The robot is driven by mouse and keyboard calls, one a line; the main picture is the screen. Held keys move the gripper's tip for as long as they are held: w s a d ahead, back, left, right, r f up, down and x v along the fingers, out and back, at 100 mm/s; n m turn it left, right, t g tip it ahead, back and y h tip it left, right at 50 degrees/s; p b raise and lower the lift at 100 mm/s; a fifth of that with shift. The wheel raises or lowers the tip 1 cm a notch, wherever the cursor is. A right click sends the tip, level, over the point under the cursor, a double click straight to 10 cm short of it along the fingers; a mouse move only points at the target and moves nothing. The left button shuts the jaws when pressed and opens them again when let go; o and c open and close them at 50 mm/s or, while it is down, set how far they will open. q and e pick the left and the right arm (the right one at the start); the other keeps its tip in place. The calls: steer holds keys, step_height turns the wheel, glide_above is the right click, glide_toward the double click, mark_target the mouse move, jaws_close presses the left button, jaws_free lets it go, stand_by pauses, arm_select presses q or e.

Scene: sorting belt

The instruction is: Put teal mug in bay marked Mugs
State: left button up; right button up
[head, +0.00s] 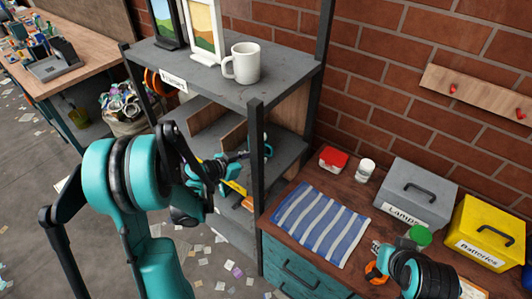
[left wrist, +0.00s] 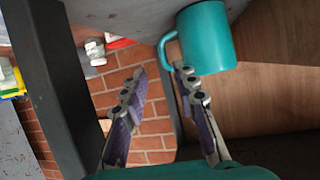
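The teal mug (left wrist: 207,38) lies close ahead of my left gripper in the left wrist view, on a grey shelf board, its handle by one fingertip. In the head view only a bit of the mug (head: 268,149) shows behind the dark shelf post. My left gripper (left wrist: 160,80) is open with nothing between its fingers; in the head view it reaches into the lower shelf level (head: 238,156). My right gripper (head: 378,262) is low at the right over the workbench, mostly hidden by its own arm; its fingers are unclear. No label reading Mugs is legible.
A white mug (head: 243,63) and picture frames (head: 205,28) stand on the top shelf (head: 205,72). The dark post (head: 256,150) is close to my left gripper. A striped cloth (head: 320,222), grey Lamps box (head: 415,195) and yellow Batteries box (head: 487,232) are on the workbench.

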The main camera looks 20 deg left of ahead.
arm_select(q)
steer(key=v, duration=0.4)
steer(key=shift+s+a+r+p, duration=0.1)
steer(key=shift+s+p, duration=0.15)
steer(key=shift+p, duration=0.05)
